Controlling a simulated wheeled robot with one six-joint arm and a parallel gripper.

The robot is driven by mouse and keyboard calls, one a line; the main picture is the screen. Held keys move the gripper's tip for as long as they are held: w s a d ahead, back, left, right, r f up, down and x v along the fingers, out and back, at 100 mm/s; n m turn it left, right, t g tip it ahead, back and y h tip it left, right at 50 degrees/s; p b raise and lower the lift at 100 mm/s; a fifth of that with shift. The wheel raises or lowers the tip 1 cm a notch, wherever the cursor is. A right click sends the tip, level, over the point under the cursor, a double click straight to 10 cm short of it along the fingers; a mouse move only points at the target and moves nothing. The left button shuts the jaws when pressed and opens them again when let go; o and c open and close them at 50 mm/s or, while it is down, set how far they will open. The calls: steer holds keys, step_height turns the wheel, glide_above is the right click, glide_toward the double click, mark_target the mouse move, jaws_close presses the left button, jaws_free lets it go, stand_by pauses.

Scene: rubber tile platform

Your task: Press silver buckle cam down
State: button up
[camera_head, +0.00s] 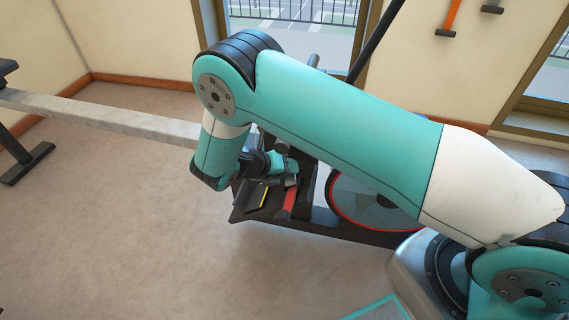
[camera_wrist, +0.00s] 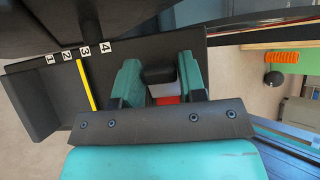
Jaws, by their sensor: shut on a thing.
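My gripper (camera_wrist: 158,68) has its two teal fingers on either side of a small black and silver-grey buckle (camera_wrist: 163,90), and is shut on it. Red strap (camera_wrist: 167,100) shows just below the buckle, between the fingers. In the head view my gripper (camera_head: 284,167) is low over the black footplate, partly hidden by my arm. The red strap (camera_head: 288,204) runs down the footplate there, with a grey buckle part (camera_head: 291,181) at its upper end. The exact angle of the cam cannot be told.
The black footplate (camera_wrist: 40,100) bears a yellow line and labels numbered 1 to 4. A red-rimmed wheel (camera_head: 335,205) stands right of the footplate. A long pale rail (camera_head: 100,115) extends left. The floor at front left is clear.

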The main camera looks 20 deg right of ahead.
steer(key=shift+d+f+g, duration=0.1)
steer(key=shift+g, duration=0.3)
steer(key=o, duration=0.9)
steer(key=shift+c, duration=0.2)
steer(key=p+v, duration=0.3)
steer(key=v, duration=1.4)
steer(key=shift+r, duration=0.35)
steer(key=shift+s, duration=0.1)
